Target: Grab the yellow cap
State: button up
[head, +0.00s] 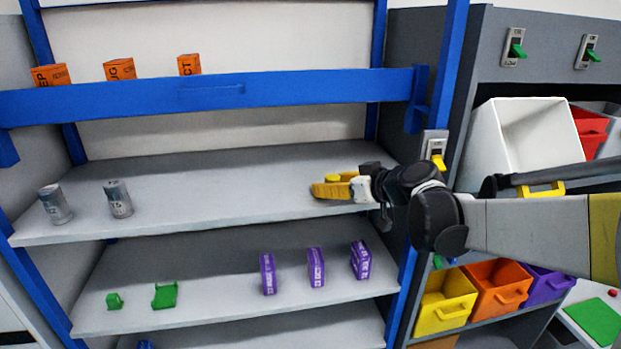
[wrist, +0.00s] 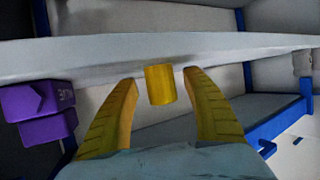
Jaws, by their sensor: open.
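The yellow cap (wrist: 160,85) is a short, plain yellow cylinder. In the wrist view it is between the tips of my two yellow fingers, with a visible gap on each side. My gripper (wrist: 162,79) is open around it, and neither finger visibly touches it. In the head view my gripper (head: 324,190) is at the right end of the middle shelf, near its front edge, pointing left. There I cannot tell the cap apart from the yellow fingers.
Two grey cans (head: 118,199) stand at the left of the middle shelf (head: 220,190). Several purple boxes (head: 316,267) and green parts (head: 165,296) are on the shelf below. A blue upright (head: 440,70) stands near my arm. The shelf's centre is clear.

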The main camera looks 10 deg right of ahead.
jog(key=shift+s+a, duration=0.1)
jog(key=shift+s, duration=0.1)
jog(key=c, duration=0.9)
jog(key=shift+o, duration=0.2)
jog(key=shift+r, duration=0.15)
